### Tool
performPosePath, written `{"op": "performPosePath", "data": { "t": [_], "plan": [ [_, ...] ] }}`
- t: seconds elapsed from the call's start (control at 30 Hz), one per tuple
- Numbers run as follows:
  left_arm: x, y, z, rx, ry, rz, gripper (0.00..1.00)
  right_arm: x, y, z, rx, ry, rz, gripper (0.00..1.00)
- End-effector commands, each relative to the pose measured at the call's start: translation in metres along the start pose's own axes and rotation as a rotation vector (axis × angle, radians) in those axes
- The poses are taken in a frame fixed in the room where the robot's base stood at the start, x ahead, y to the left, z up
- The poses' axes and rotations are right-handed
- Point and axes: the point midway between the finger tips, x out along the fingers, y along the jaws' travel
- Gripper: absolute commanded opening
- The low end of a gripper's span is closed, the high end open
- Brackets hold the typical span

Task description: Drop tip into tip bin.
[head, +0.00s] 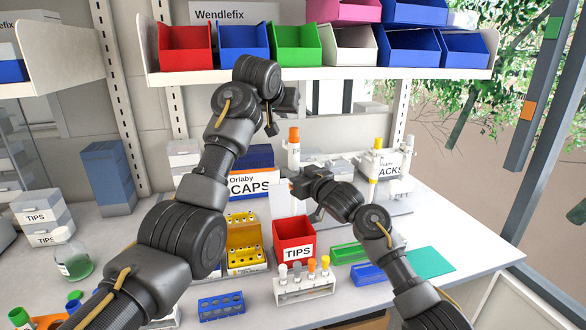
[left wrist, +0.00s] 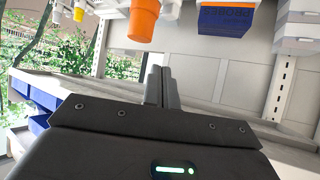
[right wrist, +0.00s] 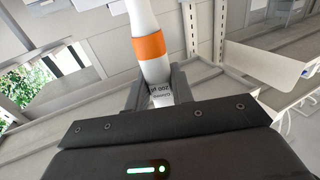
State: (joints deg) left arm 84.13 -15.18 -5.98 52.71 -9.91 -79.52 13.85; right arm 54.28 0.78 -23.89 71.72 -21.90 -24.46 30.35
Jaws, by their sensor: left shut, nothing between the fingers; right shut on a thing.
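My right gripper (head: 288,179) is shut on a white pipette (right wrist: 142,18) with an orange band. The pipette stands roughly upright, and its orange top (head: 293,134) shows above the gripper in the head view. I cannot make out a tip at its lower end. The red tip bin (head: 294,253), labelled TIPS, stands on the bench below the right gripper. My left gripper (head: 271,128) is shut and empty, close to the pipette's top. The orange top also shows beyond the left fingers in the left wrist view (left wrist: 143,20).
A yellow tip rack (head: 245,238) stands left of the bin. A white rack of capped tubes (head: 304,290) stands in front. More pipettes hang on a stand (head: 376,165) at right. A shelf with coloured bins (head: 320,73) is above.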

Motion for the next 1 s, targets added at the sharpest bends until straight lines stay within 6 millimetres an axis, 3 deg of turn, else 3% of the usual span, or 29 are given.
{"op": "performPosePath", "data": {
  "t": [0.37,1.0],
  "plan": [
    [-0.007,-0.007,0.0,-0.002,0.0,0.001,0.0,0.0,0.0,0.0,0.0,0.001,0.0,0.0],
    [-0.065,-0.084,0.036,-0.002,0.002,0.0,0.0,0.0,0.0,-0.001,0.0,0.001,0.0,0.0]
  ]
}}
